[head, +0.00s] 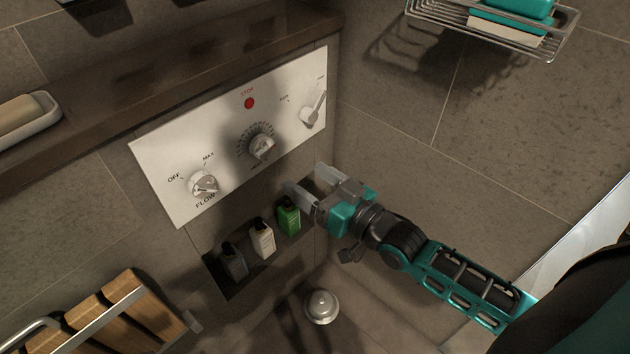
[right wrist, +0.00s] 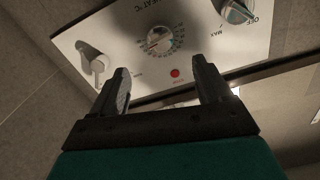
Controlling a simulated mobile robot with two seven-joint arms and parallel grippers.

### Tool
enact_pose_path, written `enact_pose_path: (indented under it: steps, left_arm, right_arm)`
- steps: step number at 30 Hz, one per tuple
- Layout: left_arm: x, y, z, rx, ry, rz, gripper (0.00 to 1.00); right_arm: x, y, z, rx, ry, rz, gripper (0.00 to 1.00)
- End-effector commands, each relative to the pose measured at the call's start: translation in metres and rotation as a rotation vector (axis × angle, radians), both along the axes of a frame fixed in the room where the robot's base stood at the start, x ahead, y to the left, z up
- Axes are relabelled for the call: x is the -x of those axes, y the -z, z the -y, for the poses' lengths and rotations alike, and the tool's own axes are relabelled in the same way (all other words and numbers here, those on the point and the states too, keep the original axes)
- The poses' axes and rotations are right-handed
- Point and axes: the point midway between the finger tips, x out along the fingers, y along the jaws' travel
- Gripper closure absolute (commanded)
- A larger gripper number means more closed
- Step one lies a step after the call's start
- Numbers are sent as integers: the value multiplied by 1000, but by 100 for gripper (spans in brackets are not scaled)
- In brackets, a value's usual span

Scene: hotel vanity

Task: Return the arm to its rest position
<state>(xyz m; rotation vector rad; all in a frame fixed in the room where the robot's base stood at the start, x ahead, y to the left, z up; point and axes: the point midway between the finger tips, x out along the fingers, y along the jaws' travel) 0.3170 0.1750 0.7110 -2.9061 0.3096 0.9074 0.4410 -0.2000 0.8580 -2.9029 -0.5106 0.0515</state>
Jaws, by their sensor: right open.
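My right gripper (head: 309,184) is open and empty in the head view, its arm coming in from the right. It is in front of the wall below the lower right part of the white control panel (head: 160,155). In the right wrist view both fingers of the right gripper (right wrist: 163,88) stand apart with nothing between them, and the panel (right wrist: 200,45) lies beyond. The panel carries a flow knob (head: 204,184), a central heat dial (head: 261,146), a red stop button (head: 249,103) and a lever knob (head: 313,109). My left gripper does not show.
Dark, white and green bottles (head: 289,215) stand in a niche just below and left of the right gripper. A wooden slatted seat (head: 120,315) is at lower left. A wire basket (head: 490,38) hangs at upper right. A ledge (head: 200,55) runs above the panel.

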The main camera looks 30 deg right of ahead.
Motion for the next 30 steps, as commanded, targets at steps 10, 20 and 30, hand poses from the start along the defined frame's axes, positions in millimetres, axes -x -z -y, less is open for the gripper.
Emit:
enact_pose_path:
  steps: [10, 20, 30]
  left_arm:
    - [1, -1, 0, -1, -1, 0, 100]
    - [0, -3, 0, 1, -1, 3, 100]
    - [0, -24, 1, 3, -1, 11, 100]
  right_arm:
    - [6, 0, 2, 1, 0, 1, 22]
    - [8, 3, 1, 6, 3, -10, 22]
    - [100, 104, -22, 292, 71, -419, 22]
